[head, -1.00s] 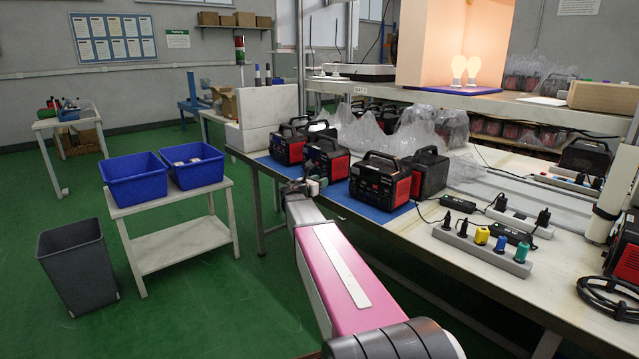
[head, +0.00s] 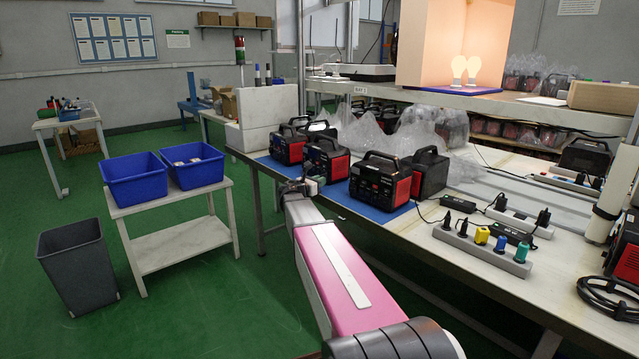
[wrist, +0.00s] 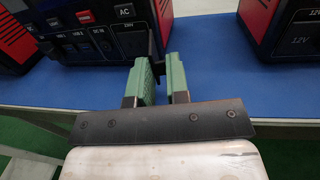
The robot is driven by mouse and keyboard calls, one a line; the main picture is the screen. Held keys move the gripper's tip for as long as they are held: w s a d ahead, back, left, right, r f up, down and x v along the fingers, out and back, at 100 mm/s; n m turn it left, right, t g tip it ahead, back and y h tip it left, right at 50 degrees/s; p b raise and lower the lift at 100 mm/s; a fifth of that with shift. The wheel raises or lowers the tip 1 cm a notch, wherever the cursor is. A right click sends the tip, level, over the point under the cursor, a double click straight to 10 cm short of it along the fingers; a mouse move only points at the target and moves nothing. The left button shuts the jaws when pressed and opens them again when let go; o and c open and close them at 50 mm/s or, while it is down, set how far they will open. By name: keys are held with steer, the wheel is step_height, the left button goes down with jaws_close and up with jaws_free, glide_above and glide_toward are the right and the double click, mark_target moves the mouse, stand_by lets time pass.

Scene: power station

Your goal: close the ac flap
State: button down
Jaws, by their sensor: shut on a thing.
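The black and red power station (head: 327,160) stands at the front edge of the blue mat, and its front panel (wrist: 75,45) with AC, DC and other labels fills the upper left of the wrist view. My gripper (wrist: 161,62) has its green fingers at the lower right of that panel, below and right of the AC label. The fingers are shut on a small dark part, seemingly the AC flap (wrist: 157,68), mostly hidden between them. In the head view my gripper (head: 308,186) is at the mat's front edge, with fine detail too small to read.
Another power station (head: 380,182) stands close to the right, also at the upper right of the wrist view (wrist: 285,30). More stations and plastic wrap are behind. The blue mat (wrist: 215,95) is bare between the two stations. A power strip (head: 480,250) lies farther right.

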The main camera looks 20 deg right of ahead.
steer(key=m+g, duration=0.1)
steer(key=g, duration=0.1)
steer(key=w+m+g+h, duration=0.1)
steer(key=g, duration=0.1)
steer(key=w+a+m+g+h, duration=0.1)
steer(key=m, duration=0.1)
steer(key=shift+w+g, duration=0.25)
steer(key=shift+g, duration=0.15)
steer(key=m+g, duration=0.1)
steer(key=g, duration=0.1)
steer(key=w+m+g, duration=0.1)
steer(key=g, duration=0.1)
steer(key=shift+w+m, duration=0.1)
steer(key=shift+m, duration=0.3)
steer(key=shift+w+m+g, duration=0.25)
steer(key=shift+m+g, duration=0.55)
steer(key=shift+g, duration=0.7)
steer(key=c, duration=1.2)
jaws_free()
steer(key=shift+o, duration=0.2)
steer(key=shift+a, duration=0.1)
steer(key=v, duration=1)
steer(key=shift+w+a, duration=0.2)
steer(key=shift+a, duration=0.1)
steer(key=shift+r, duration=0.1)
